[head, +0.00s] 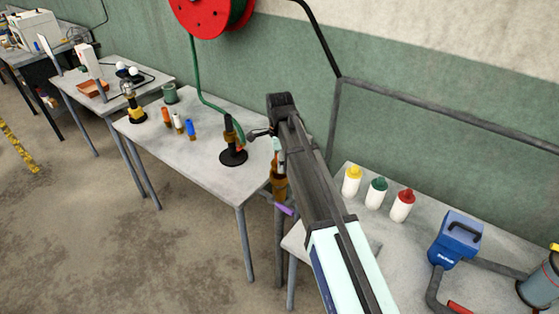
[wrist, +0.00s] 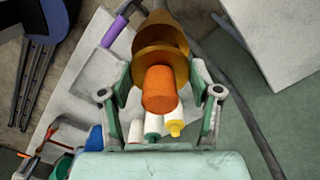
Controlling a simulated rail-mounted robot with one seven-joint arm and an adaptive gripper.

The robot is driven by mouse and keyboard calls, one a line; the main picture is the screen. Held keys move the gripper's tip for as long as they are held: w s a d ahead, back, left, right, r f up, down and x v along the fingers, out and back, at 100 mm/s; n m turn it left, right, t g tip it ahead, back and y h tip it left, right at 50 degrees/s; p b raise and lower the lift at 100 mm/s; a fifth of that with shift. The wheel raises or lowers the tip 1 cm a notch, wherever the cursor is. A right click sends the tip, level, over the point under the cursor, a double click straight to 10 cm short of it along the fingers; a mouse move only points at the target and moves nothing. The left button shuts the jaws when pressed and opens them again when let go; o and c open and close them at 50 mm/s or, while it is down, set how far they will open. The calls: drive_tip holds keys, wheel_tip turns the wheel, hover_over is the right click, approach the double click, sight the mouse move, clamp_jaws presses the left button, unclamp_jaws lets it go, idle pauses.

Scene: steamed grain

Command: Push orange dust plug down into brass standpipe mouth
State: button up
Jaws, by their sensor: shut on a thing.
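The orange dust plug (wrist: 159,92) is between the two fingers of my gripper (wrist: 159,82) in the wrist view, and the gripper is shut on it. The brass standpipe (wrist: 160,32) is directly beyond it, its wide mouth behind and around the plug in the picture. I cannot tell how far the plug is inside the mouth. In the head view the brass standpipe (head: 279,184) shows beside the table's right end, below my gripper (head: 277,146). My arm hides most of the gripper and the plug there.
Left of the standpipe is a grey table (head: 190,150) with a black stand (head: 233,155) and several small items. Another table at right holds yellow (head: 351,182), green (head: 376,194) and red-capped (head: 402,206) bottles and a blue device (head: 455,240). A purple-handled tool (head: 284,209) is near the standpipe.

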drive_tip(key=shift+f, duration=0.55)
idle(0.6)
drive_tip(key=shift+f, duration=0.3)
drive_tip(key=shift+f+b, duration=0.4)
drive_tip(key=shift+f, duration=0.45)
idle(0.4)
drive_tip(key=o, duration=1.5)
drive_tip(key=shift+c, duration=0.2)
wheel_tip(320, 180, up, 12)
drive_tip(key=shift+r, duration=0.1)
drive_tip(key=shift+r+p, duration=1.7)
drive_tip(key=shift+r, duration=0.7)
